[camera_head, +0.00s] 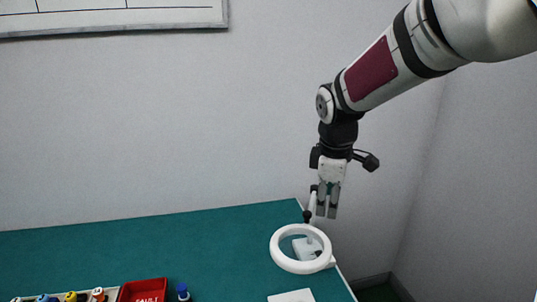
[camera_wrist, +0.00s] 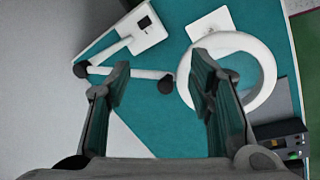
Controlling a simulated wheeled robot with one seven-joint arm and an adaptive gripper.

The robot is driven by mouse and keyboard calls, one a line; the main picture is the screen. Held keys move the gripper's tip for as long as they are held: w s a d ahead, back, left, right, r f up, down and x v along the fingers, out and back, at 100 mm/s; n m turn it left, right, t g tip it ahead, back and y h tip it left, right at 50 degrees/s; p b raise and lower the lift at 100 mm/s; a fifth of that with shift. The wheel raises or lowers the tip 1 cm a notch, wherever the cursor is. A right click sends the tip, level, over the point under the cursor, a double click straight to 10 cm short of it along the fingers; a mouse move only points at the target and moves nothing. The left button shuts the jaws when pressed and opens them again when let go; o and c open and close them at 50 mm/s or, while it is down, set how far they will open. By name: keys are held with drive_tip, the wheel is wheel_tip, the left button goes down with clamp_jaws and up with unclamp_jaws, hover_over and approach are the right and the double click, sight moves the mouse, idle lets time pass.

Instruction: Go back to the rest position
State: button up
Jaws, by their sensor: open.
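My gripper (camera_head: 327,200) hangs pointing down above the far right corner of the teal table (camera_head: 150,235) in the head view. In the wrist view my gripper (camera_wrist: 162,88) has its two fingers spread wide, with nothing held between them. A white ring lamp (camera_head: 275,256) stands below and in front of my gripper. In the wrist view the ring (camera_wrist: 265,62) lies beyond the right finger, and its jointed white arm (camera_wrist: 140,72) crosses between the fingertips. I cannot tell whether the gripper touches the lamp.
A red bin (camera_head: 143,291), a blue-capped bottle (camera_head: 183,292) and a tray of small coloured items (camera_head: 70,298) sit at the table's front. A white flat item (camera_head: 291,296) lies near the right edge. A dark box (camera_wrist: 280,138) shows in the wrist view. Walls stand behind and right.

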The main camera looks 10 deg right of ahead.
drive_tip(key=s+r+m+t, duration=0.1)
drive_tip(key=s+m, duration=0.3)
drive_tip(key=s, duration=0.4)
drive_tip(key=s+r+m+t, duration=0.1)
drive_tip(key=s+r+m, duration=0.3)
drive_tip(key=s, duration=0.5)
drive_tip(key=s+r+m+t+y, duration=0.1)
drive_tip(key=s+m, duration=0.3)
drive_tip(key=s, duration=0.4)
drive_tip(key=shift+s+a+r+m, duration=0.2)
drive_tip(key=shift+a+r+m, duration=0.15)
drive_tip(key=shift+r, duration=0.3)
